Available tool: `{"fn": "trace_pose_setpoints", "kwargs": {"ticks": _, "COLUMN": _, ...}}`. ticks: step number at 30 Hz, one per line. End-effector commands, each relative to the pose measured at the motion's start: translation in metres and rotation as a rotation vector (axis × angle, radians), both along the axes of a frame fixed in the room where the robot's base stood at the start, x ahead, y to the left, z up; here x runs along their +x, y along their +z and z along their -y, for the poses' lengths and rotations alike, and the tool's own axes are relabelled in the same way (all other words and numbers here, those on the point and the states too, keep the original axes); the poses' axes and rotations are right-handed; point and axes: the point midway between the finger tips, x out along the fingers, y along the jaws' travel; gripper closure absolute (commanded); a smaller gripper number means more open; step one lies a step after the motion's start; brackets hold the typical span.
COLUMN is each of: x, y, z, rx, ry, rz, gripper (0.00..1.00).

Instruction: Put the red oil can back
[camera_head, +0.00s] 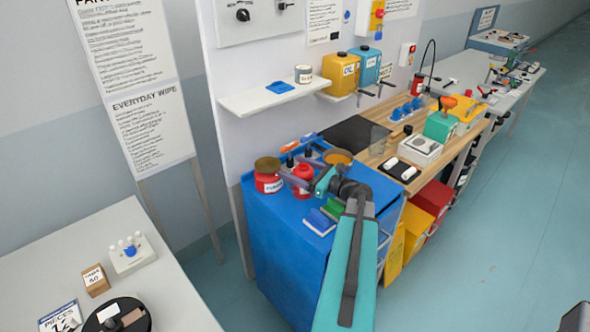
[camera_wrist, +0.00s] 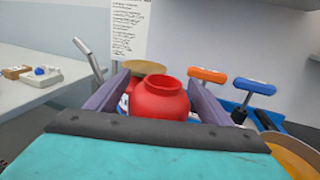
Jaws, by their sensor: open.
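A red round can (camera_head: 303,176) with a short open neck stands on the blue cabinet top (camera_head: 257,213). My gripper (camera_head: 302,170) is at it, with its two purple fingers spread. In the wrist view the red can (camera_wrist: 160,100) sits between the open fingers of my gripper (camera_wrist: 156,86), with its lower part hidden behind the gripper body. I cannot tell whether a finger touches it. A second red tin (camera_head: 268,184) with a white label and a brown lid stands close to its left, partly hidden behind it in the wrist view.
Orange-handled (camera_wrist: 207,75) and blue-handled (camera_wrist: 254,86) tools stand behind right of the can. A tan round tin (camera_head: 338,157) is nearby. A dark mat (camera_head: 352,133) lies on the wooden bench.

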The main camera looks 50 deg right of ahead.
Motion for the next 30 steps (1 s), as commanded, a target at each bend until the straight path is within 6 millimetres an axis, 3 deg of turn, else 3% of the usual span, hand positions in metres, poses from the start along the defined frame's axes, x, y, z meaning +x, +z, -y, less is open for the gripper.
{"fn": "trace_pose_setpoints", "kwargs": {"ticks": 8, "x": -0.026, "y": -0.002, "z": 0.005, "rx": -0.001, "ry": -0.003, "rz": -0.001, "gripper": 0.26}}
{"fn": "trace_pose_setpoints", "kwargs": {"ticks": 24, "x": -0.097, "y": -0.002, "z": 0.019, "rx": -0.001, "ry": -0.003, "rz": -0.001, "gripper": 0.26}}
{"fn": "trace_pose_setpoints", "kwargs": {"ticks": 30, "x": -0.113, "y": -0.001, "z": 0.022, "rx": 0.000, "ry": -0.002, "rz": 0.000, "gripper": 0.26}}
